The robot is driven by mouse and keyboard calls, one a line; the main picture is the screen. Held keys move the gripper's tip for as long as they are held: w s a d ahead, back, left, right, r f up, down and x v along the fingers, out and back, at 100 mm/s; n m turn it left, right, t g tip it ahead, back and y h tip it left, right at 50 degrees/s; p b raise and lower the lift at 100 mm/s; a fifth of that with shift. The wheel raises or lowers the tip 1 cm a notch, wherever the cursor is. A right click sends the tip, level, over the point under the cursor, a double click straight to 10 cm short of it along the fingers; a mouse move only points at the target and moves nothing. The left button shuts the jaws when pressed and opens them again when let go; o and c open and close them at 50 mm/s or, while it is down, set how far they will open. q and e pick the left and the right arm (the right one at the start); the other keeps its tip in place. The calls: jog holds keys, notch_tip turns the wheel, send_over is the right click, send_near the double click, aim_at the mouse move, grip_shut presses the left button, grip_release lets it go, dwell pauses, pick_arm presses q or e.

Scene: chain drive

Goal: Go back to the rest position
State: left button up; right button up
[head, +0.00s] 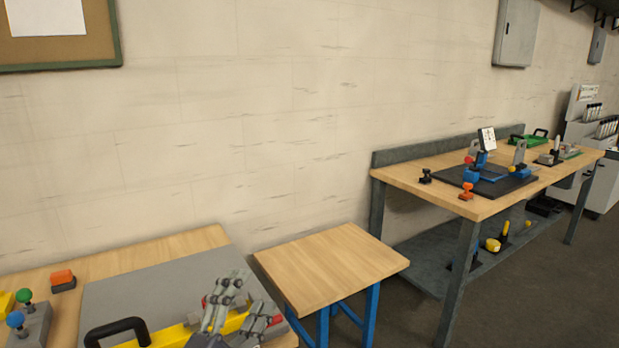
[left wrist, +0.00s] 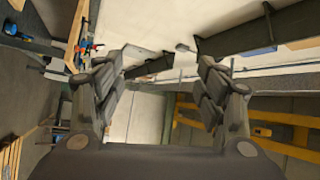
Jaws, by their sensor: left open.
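My left gripper (head: 232,288) is at the bottom of the head view, in front of the right part of a grey board (head: 150,281) on the near wooden table. Its jaws are open, and nothing shows between them. In the left wrist view the two dark fingers of the left gripper (left wrist: 163,72) stand wide apart with only background between them. My right gripper is not in view.
A black handle (head: 117,328) and a yellow part (head: 172,337) are near the gripper. A small wooden table (head: 330,265) with blue legs is bare. A workbench (head: 420,180) with several parts stands right. Open floor lies at the lower right.

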pick_arm(q)
jog(key=s+a+f+n+g+y, duration=0.35)
jog(key=a+f+n, duration=0.2)
jog(key=f, duration=0.25)
jog(key=s+a+f+n+g+y, duration=0.35)
jog(key=f+n+y, duration=0.2)
jog(key=f, duration=0.35)
jog(key=s+f+n+g+h, duration=0.1)
jog(key=s+f+n+g, duration=0.2)
jog(key=s+f+g, duration=0.5)
jog(key=s+f+n+g+h, duration=0.15)
jog(key=s+f, duration=0.35)
jog(key=s, duration=0.7)
jog(key=s+f+g, duration=0.1)
jog(key=s+f, duration=0.2)
jog(key=f, duration=2.4)
jog(key=s+a+f, duration=0.2)
jog(key=s+f, duration=0.5)
jog(key=s, duration=0.1)
jog(key=s+a+f+g+y, duration=0.1)
jog(key=s+f, duration=0.7)
jog(key=shift+s+a+f, duration=0.25)
jog(key=shift+a+f, duration=0.05)
jog(key=shift+a, duration=0.05)
